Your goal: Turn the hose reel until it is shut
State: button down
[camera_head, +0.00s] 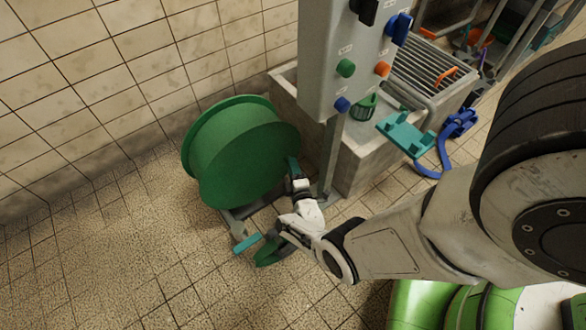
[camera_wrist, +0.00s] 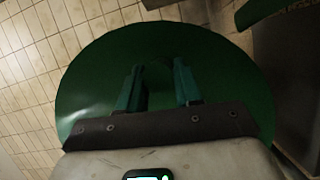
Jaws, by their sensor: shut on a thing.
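The hose reel (camera_head: 245,150) is a large green drum with round side discs on a low grey frame at the left, by the tiled wall. Its disc (camera_wrist: 220,75) fills most of the wrist view. My gripper (camera_head: 292,166) is at the right side of the reel, close to the disc's face. In the wrist view its two teal fingers (camera_wrist: 159,88) stand a little apart, shut on a dark green part of the reel between them. That part is hard to make out against the disc. In the head view the grip is small and partly hidden.
A grey control box (camera_head: 345,60) with coloured knobs stands on a post just right of the reel. Behind it is a concrete basin (camera_head: 365,160) with a grate. A teal piece (camera_head: 247,243) shows low in front of the reel. Tiled floor (camera_head: 100,270) at the left is clear.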

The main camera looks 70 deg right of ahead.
jog(key=c, duration=0.8)
grip_release()
jog(key=shift+c, duration=0.2)
jog(key=shift+a, duration=0.1)
jog(key=p+v, duration=0.4)
jog(key=v, duration=0.6)
jog(key=shift+s+a, duration=0.25)
jog(key=shift+s, duration=0.05)
